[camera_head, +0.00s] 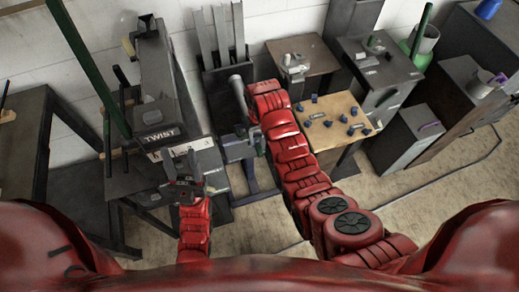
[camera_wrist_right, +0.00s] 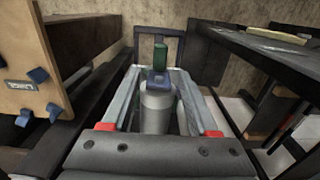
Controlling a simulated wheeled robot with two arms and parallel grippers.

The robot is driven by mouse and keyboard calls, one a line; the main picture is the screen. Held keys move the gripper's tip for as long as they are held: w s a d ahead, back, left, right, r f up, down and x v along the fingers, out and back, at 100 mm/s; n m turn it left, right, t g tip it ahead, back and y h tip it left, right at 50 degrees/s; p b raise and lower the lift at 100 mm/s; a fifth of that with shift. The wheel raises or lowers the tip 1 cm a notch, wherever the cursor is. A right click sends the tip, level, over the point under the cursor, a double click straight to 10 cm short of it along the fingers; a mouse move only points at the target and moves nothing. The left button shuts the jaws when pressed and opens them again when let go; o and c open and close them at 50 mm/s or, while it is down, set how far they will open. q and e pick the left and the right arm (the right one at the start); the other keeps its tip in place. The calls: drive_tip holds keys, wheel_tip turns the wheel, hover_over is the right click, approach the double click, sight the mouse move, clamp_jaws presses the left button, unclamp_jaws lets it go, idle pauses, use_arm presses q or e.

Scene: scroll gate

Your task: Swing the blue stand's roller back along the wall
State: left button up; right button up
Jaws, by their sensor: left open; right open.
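The blue stand (camera_head: 249,178) stands at the middle of the head view, with dark blue legs below my right arm. In the right wrist view a grey cylinder, apparently its roller (camera_wrist_right: 157,108), lies between my right fingers, with a blue block (camera_wrist_right: 160,78) and a green piece (camera_wrist_right: 160,56) at its far end. My right gripper (camera_wrist_right: 160,95) is open, a finger on either side of the roller; contact cannot be told. In the head view my wrist hides much of this. My left gripper (camera_head: 184,184) is open in front of the TWIST machine (camera_head: 160,137), away from the stand.
A wooden board with blue knobs (camera_head: 335,118) is right of my right arm. Grey cabinets (camera_head: 380,75) stand further right. Upright grey panels (camera_head: 219,38) are at the wall behind the stand. A dark table (camera_head: 25,140) is at the left. Open floor (camera_head: 245,232) shows between my arms.

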sight(259, 150)
drive_tip(key=shift+f+p, duration=0.5)
drive_tip(key=shift+f, duration=3.5)
clamp_jaws()
